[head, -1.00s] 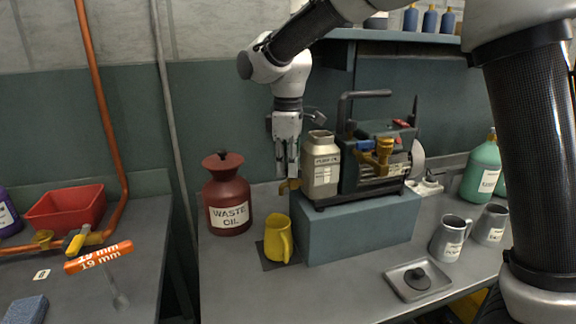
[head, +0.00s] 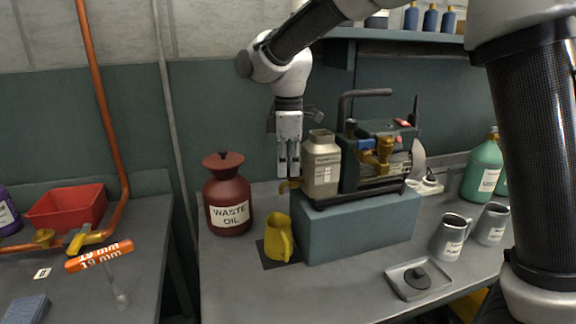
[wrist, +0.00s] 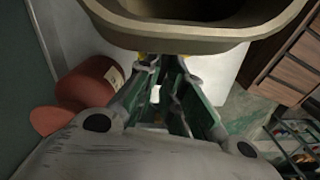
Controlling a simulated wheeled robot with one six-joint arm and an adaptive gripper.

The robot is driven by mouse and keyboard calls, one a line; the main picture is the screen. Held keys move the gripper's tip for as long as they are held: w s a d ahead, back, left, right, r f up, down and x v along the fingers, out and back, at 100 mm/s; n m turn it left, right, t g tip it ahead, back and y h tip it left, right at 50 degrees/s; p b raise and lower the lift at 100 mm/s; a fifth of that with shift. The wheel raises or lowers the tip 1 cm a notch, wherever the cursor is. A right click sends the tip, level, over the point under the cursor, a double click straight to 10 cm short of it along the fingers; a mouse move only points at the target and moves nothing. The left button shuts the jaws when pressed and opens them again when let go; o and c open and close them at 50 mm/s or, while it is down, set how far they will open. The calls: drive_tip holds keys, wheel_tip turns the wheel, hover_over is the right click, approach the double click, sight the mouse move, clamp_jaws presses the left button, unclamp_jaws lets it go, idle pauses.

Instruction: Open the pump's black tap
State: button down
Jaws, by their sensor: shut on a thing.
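The pump (head: 375,160) stands on a blue-grey block, with a beige tank (head: 322,168) at its left end. A brass drain spout (head: 288,186) sticks out low on the tank's left side. My gripper (head: 288,174) points straight down just left of the tank, its fingertips at the spout. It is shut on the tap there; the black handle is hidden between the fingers. In the wrist view my fingers (wrist: 168,70) come together under the tank's rim (wrist: 190,38), with a little brass showing beyond them. A yellow jug (head: 278,238) stands below the spout.
A dark red waste oil can (head: 228,195) stands left of my gripper, and the block (head: 360,232) is on the right. Metal mugs (head: 450,238) and a small tray (head: 432,291) are at the right. The front of the bench is clear.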

sight(288, 169)
drive_tip(key=c, duration=1.8)
unclamp_jaws()
drive_tip(key=shift+r, duration=0.1)
wheel_tip(288, 169, up, 12)
drive_tip(key=shift+f, duration=0.1)
